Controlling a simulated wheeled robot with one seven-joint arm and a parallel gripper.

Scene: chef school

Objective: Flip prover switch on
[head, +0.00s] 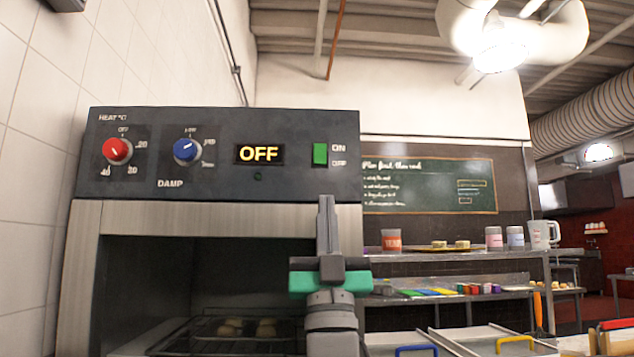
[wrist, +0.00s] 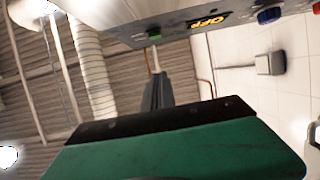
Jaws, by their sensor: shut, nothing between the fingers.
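The prover (head: 225,218) stands at the left in the head view, with a dark control panel on top. Its green switch (head: 320,154) sits at the panel's right, between the ON and OFF labels at its side. The display (head: 259,154) reads OFF. My gripper (head: 326,199) is shut and empty, pointing up, with its fingertips a little below the switch in the picture. In the wrist view the shut fingers (wrist: 156,88) point toward the green switch (wrist: 154,36), and a gap shows between them. The display (wrist: 207,21) also shows there.
A red knob (head: 117,150) and a blue knob (head: 187,150) sit left of the display. The prover's chamber is open, with a rack (head: 190,335) holding pale dough pieces. Shelves with jars and a chalkboard (head: 430,185) stand behind at right. Trays with coloured handles lie at lower right.

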